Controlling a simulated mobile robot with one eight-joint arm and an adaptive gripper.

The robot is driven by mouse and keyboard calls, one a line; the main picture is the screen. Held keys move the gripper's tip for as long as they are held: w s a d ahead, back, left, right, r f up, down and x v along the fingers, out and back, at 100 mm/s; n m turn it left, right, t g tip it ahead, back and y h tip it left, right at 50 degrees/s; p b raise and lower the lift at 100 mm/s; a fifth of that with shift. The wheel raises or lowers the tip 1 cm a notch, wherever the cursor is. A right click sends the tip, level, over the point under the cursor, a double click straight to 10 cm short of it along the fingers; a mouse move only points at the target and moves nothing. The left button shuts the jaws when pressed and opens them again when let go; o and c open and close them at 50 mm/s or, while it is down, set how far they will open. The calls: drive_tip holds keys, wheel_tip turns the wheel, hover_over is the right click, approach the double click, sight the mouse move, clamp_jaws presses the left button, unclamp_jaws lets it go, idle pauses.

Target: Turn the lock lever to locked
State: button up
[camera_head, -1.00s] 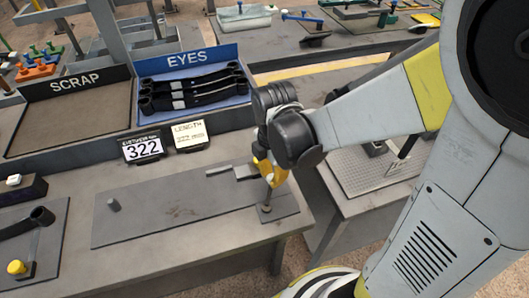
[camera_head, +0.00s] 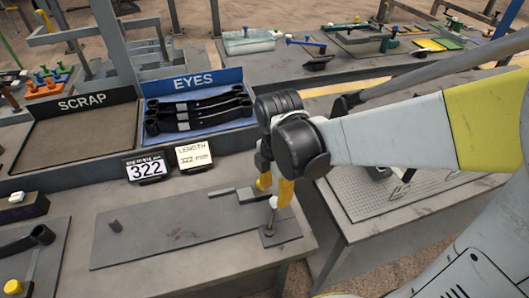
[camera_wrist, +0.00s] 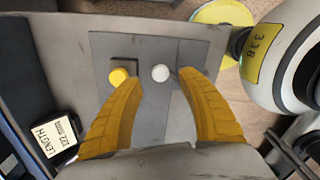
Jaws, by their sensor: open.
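The lock fixture is a flat grey plate (camera_head: 180,236) on the bench, with a short peg at its left and a grey bar and block (camera_head: 247,194) near its right end. A small upright lever (camera_head: 271,208) with a pale tip stands on a square base at the right; I take it to be the lock lever. My gripper (camera_head: 275,192) is open just above it. In the wrist view the pale round tip (camera_wrist: 160,73) lies between the spread yellow fingers (camera_wrist: 158,90), apart from both. A yellow knob (camera_wrist: 118,76) is close beside the left fingertip.
A blue EYES tray (camera_head: 195,85) holding dark bars and an empty SCRAP tray (camera_head: 80,140) stand behind. Cards reading 322 (camera_head: 147,167) and LENGTH (camera_head: 194,155) stand before them. Another bench (camera_head: 370,215) is close on the right.

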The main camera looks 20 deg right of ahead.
sight(275, 200)
wheel_tip(275, 200, up, 8)
drive_tip(key=shift+r, duration=0.1)
idle(0.5)
drive_tip(key=s+d+m+t, duration=0.1)
drive_tip(key=m+t, duration=0.1)
drive_tip(key=m, duration=0.5)
drive_tip(key=s+d+r+m+t, duration=0.1)
drive_tip(key=m+t, duration=0.1)
drive_tip(key=m, duration=0.5)
drive_tip(key=s+d+r+m+t, duration=0.1)
drive_tip(key=s+m+t, duration=0.1)
drive_tip(key=m, duration=0.5)
drive_tip(key=shift+d+r+t, duration=0.1)
drive_tip(key=shift+d+t, duration=0.05)
drive_tip(key=shift+t, duration=0.35)
